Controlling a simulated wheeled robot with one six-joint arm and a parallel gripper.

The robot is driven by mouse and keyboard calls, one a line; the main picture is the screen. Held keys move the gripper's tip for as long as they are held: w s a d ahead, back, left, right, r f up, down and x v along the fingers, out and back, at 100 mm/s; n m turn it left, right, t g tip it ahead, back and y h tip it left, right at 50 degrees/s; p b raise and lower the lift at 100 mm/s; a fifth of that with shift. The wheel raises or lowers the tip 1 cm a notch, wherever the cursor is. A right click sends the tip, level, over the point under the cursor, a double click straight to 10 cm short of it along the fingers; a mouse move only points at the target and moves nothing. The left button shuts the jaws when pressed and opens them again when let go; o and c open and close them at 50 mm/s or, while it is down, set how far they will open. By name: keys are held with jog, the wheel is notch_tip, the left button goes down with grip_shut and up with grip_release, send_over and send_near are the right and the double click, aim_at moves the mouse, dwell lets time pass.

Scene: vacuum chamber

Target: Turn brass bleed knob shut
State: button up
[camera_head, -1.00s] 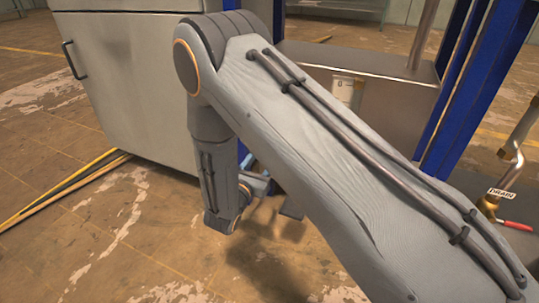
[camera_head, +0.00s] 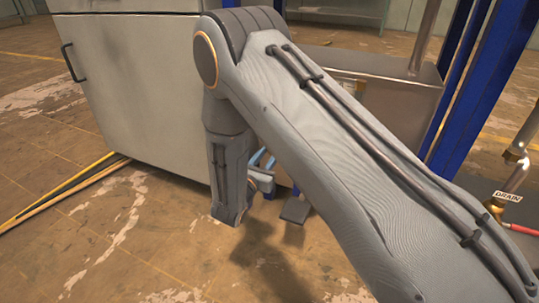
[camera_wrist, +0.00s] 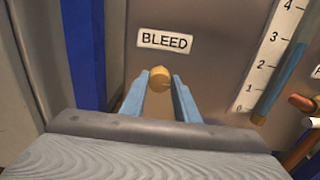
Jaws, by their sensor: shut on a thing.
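The brass bleed knob (camera_wrist: 160,78) is a small round brass piece on the grey panel, just below the white BLEED label (camera_wrist: 165,41) in the wrist view. My gripper (camera_wrist: 160,90) has its two blue fingers on either side of the knob and is shut on it. The knob's marks or turn angle cannot be made out. In the head view my arm hides the knob, and only a little of the blue fingers shows beside the forearm.
A scale with a blue bar (camera_wrist: 284,83) stands right of the knob, with a copper-coloured fitting (camera_wrist: 303,103) beyond it. A blue post (camera_wrist: 84,50) rises on the left. In the head view, a grey cabinet (camera_head: 130,90) stands left and a DRAIN label (camera_head: 507,196) with brass valve right.

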jog(key=shift+a+f+n+p, duration=0.15)
jog(key=shift+n+p, duration=2.45)
jog(key=shift+n, duration=1.9)
jog(key=shift+d+f+n+p, duration=0.1)
jog(key=shift+n+p, duration=2.5)
jog(key=shift+n, duration=1.9)
jog(key=o, duration=1)
jog(key=shift+w, duration=0.1)
jog(key=shift+o, duration=0.2)
jog(key=shift+a, duration=0.1)
jog(key=p+v, duration=0.2)
jog(key=v, duration=0.6)
jog(key=shift+p, duration=0.3)
